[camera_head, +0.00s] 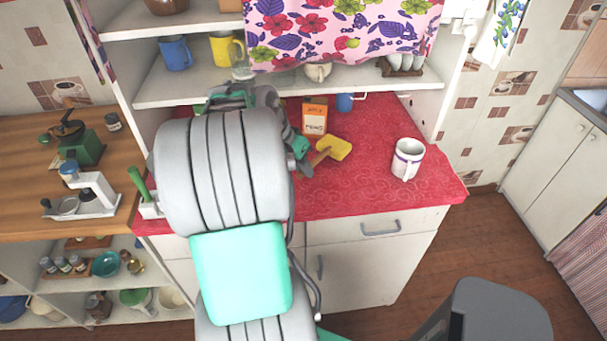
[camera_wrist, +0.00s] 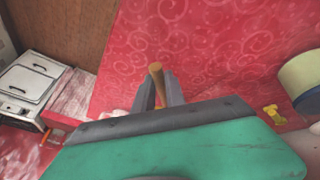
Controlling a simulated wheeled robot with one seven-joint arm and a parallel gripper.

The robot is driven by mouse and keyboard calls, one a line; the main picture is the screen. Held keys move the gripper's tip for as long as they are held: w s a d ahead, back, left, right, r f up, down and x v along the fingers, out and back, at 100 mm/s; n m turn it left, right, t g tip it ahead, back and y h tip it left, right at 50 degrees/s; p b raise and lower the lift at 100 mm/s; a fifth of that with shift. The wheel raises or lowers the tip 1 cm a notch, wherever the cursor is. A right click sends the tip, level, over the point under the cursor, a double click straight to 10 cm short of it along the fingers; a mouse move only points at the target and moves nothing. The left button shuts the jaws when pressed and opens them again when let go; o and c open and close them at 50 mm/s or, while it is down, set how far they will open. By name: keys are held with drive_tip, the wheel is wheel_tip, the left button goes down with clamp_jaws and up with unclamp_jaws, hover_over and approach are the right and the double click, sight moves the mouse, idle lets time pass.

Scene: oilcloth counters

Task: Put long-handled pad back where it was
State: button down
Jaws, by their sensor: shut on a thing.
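The long-handled pad has a yellow head (camera_head: 334,148) and a wooden handle (camera_head: 319,158). It shows over the red counter, right of my arm in the head view. My gripper (camera_head: 304,167) is shut on the handle. In the wrist view the brown handle (camera_wrist: 156,72) stands up between the two dark fingers of my gripper (camera_wrist: 160,92). The pad's yellow head is hidden or not clear in that view. I cannot tell whether the pad touches the counter. My arm hides the left part of the counter.
A white mug (camera_head: 407,158) stands to the right. A white holder with a green handle (camera_head: 139,183) is at the left edge. A shelf (camera_head: 300,88) overhangs. The counter's front right (camera_head: 355,195) is clear.

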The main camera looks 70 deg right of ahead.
sight(303, 187)
drive_tip(key=shift+d+f, duration=0.1)
drive_tip(key=shift+f, duration=1.7)
drive_tip(key=c, duration=1.4)
unclamp_jaws()
